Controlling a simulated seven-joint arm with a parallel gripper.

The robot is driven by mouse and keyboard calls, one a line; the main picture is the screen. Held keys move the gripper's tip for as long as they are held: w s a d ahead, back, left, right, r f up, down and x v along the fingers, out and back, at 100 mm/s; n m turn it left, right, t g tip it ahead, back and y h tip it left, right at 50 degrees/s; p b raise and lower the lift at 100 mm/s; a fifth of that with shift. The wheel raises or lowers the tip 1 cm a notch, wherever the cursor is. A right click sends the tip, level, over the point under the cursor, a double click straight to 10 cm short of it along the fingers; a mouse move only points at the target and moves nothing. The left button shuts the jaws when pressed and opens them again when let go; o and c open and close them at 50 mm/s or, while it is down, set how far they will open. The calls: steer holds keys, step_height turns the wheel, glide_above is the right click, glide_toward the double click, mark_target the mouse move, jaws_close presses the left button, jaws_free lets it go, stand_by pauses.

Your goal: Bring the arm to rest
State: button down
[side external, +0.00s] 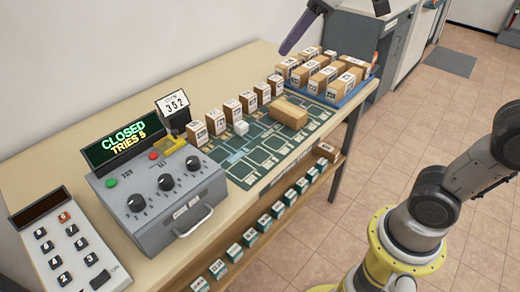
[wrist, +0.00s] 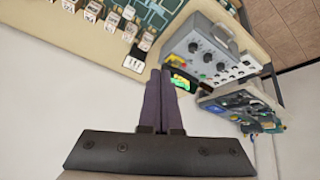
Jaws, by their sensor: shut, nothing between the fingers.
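My gripper shows in the wrist view (wrist: 161,74) with its two dark purple fingers together and nothing between them. In the side view its fingers (side external: 294,36) hang in the air at the top, above the table's back edge and left of the parcel tray. They touch nothing that I can see. The rest of my gripper is cut off by the top edge of the side view. In the wrist view the fingers overlap the area beside the grey dial box (wrist: 200,47) and its green-lit display (wrist: 182,83).

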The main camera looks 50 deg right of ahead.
steer(key=s+d+f+m, duration=0.2)
steer(key=s+f, duration=0.5)
steer(key=s, duration=0.1)
steer(key=s+d+f+m+h, duration=0.1)
steer(key=s+d+f+m, duration=0.1)
steer(key=s+f, duration=0.5)
steer(key=shift+s+d+m+g+h, duration=0.15)
steer(key=shift+s+m+g+h, duration=0.15)
steer(key=shift+s+m, duration=0.35)
